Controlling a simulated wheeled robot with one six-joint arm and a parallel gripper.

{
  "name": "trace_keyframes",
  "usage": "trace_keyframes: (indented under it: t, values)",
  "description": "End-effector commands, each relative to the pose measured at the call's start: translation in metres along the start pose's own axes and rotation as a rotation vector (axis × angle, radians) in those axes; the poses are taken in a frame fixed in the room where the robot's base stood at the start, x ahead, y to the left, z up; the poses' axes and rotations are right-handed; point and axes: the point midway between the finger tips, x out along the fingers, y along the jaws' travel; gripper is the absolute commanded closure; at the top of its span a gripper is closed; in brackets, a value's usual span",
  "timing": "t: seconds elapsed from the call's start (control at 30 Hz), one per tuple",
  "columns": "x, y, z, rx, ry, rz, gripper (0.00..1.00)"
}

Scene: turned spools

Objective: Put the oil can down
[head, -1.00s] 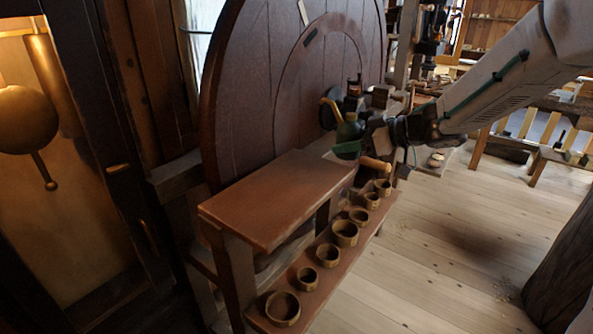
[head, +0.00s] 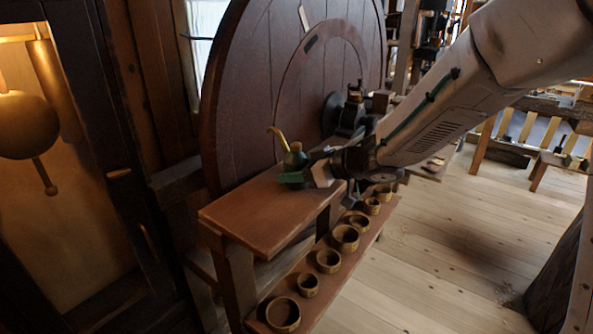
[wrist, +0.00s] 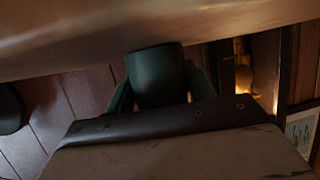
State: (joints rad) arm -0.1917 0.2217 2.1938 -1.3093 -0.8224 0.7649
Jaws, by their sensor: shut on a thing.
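The oil can (head: 295,159) is a dark green can with a brass-coloured neck and a curved yellow spout pointing up and left. My gripper (head: 293,177) is shut around its lower body, with green fingers. The can looks upright, at or just above the brown bench top (head: 250,215); I cannot tell whether its base touches the wood. In the wrist view the can's dark green body (wrist: 155,75) sits between my fingers, and its spout is not seen there.
A large dark wooden wheel (head: 240,90) stands right behind the bench. Several small wooden cups (head: 345,238) line a lower shelf in front. The near left part of the bench top is bare. A lit cabinet (head: 70,220) stands at the left.

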Motion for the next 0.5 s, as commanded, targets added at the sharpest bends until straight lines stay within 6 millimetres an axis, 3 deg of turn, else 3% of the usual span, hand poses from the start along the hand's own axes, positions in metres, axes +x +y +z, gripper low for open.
trace_keyframes:
  t: [0.27, 0.3, 0.37, 0.5]
  values:
    - [0.0006, 0.0003, 0.0013, 0.000, 0.001, 0.000, 0.81]
    - [0.0008, 0.0003, 0.0023, 0.000, 0.000, 0.000, 0.44]
    - [0.0007, 0.0003, 0.0018, -0.001, 0.001, 0.001, 0.27]
    - [0.0007, 0.0002, 0.0019, -0.001, 0.000, 0.000, 0.25]
